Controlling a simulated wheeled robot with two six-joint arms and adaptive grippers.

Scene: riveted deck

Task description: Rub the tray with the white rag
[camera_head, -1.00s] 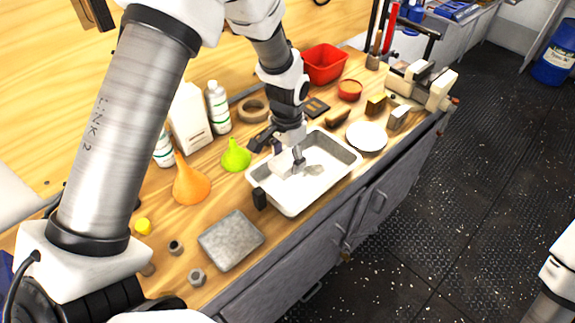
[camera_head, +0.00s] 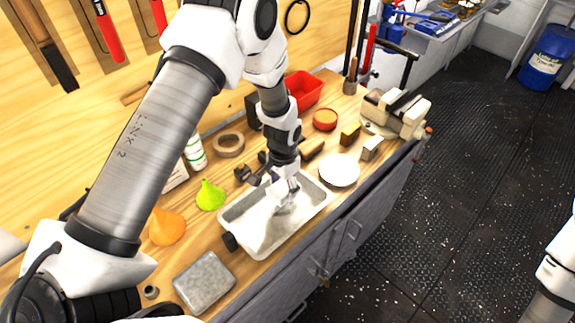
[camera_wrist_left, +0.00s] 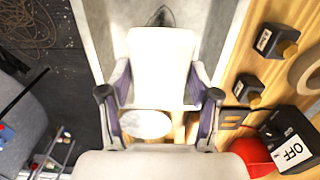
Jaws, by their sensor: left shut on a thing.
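The shallow pale metal tray (camera_head: 236,232) lies near the front edge of the wooden bench. It also shows pale at the top of the left wrist view (camera_wrist_left: 215,45). My left gripper (camera_head: 285,190) reaches down into the tray, over its back right half. It is shut on the white rag (camera_head: 288,205), a small pale patch at the fingertips, low against the tray floor. Whether the rag touches the floor is hard to tell. My right gripper is out of view; only part of my right arm shows at the right edge.
A white plate (camera_head: 339,170) lies right of the tray. A vise (camera_head: 396,112) stands at the far right end.

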